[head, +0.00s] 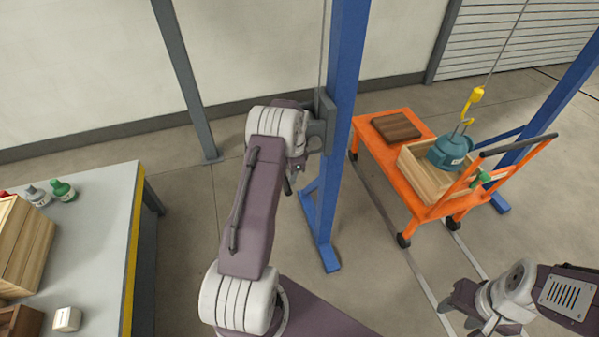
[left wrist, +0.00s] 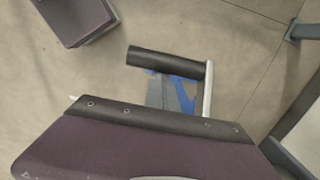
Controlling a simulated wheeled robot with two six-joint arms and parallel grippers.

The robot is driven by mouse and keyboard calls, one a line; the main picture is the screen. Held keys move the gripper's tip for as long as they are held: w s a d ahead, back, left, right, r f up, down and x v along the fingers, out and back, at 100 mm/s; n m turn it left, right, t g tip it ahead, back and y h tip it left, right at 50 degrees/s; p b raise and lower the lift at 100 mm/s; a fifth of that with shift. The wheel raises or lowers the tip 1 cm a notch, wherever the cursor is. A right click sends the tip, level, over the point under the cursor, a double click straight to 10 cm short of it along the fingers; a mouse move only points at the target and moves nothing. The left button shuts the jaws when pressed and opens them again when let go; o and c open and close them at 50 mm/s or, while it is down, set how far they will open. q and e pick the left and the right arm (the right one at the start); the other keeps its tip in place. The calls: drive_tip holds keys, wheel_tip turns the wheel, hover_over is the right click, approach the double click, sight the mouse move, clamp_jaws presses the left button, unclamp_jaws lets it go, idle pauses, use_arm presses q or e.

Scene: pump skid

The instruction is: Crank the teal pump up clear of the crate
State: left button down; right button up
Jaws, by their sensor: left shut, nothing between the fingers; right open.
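The teal pump (head: 450,151) hangs from a yellow hook (head: 471,103) on a cable. Its lower part is hidden by the walls of the wooden crate (head: 428,177), so it sits low at the crate's opening. A grey winch (head: 325,118) is fixed to the blue post. In the left wrist view a crank with a black grip (left wrist: 160,60) and a pale arm (left wrist: 208,88) shows beyond my gripper's body. My left gripper (head: 297,168) is beside the winch, shut and empty, partly hidden by its own wrist. My right gripper (head: 466,312) is open and empty at the lower right.
The crate stands on an orange cart (head: 404,193) with a brown block (head: 396,127) and a dark push handle. Blue posts (head: 341,110) stand left and right of the cart. A workbench (head: 105,215) with bottles and boxes is at the left. Floor between bench and post is clear.

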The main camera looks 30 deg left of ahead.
use_arm(q)
drive_tip(key=r+g+y+p, duration=0.1)
drive_tip(key=r, duration=0.1)
drive_tip(key=s+a+r+g+p, duration=0.1)
drive_tip(key=r, duration=0.1)
drive_tip(key=a+r+g+y+p, duration=0.1)
drive_tip(key=r, duration=0.1)
drive_tip(key=shift+s+y, duration=0.3)
drive_tip(key=shift+s, duration=0.1)
drive_tip(key=shift+s+r+p, duration=0.15)
drive_tip(key=shift+r+p, duration=0.45)
drive_tip(key=shift+p, duration=0.1)
drive_tip(key=shift+r+p, duration=0.45)
drive_tip(key=shift+r, duration=0.45)
